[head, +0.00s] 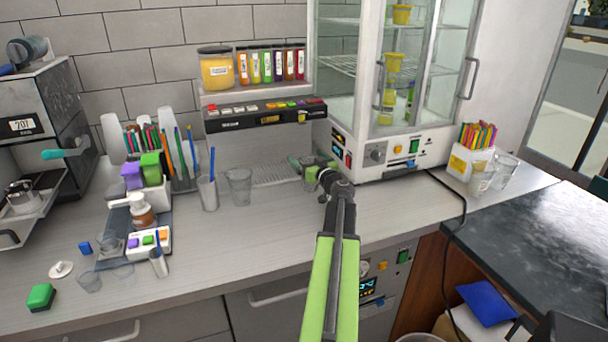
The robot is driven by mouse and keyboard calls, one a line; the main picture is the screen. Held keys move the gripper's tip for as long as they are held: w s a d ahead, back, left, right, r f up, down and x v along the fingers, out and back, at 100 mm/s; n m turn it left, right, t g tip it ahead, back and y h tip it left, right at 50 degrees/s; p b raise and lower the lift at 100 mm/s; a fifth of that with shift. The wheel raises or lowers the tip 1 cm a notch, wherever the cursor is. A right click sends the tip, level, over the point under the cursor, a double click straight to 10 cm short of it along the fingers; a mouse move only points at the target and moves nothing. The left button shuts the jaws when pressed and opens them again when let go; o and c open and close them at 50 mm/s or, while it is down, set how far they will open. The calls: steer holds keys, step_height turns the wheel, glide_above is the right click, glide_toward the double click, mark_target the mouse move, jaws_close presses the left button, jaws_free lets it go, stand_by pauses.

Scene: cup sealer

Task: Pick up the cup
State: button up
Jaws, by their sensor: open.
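My gripper (309,168) is at the far end of my green arm, over the counter near the front of the drip tray of the low machine. Its green-tipped fingers are apart. Something clear, perhaps a cup, shows between or just behind them, but the wrist partly hides it and I cannot tell whether they touch. A clear empty cup (239,187) stands upright on the counter to the left of my gripper, apart from it. Another clear cup (208,193) with a blue stick in it stands farther left. Two more clear cups (480,180) (506,168) stand at the far right.
A glass display cabinet (353,160) stands right behind my gripper. A white box of colored sticks (469,162) is near the right cups. A pump bottle (141,211), small button box (149,243) and tipped cups crowd the left. The front middle counter is clear.

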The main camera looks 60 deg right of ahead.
steer(key=shift+s+a+r, duration=0.1)
steer(key=shift+s+r, duration=0.05)
steer(key=shift+s, duration=0.1)
steer(key=shift+c, duration=0.4)
steer(key=shift+w, duration=0.2)
steer(key=c, duration=0.5)
steer(key=shift+s, duration=0.1)
steer(key=c, duration=1.2)
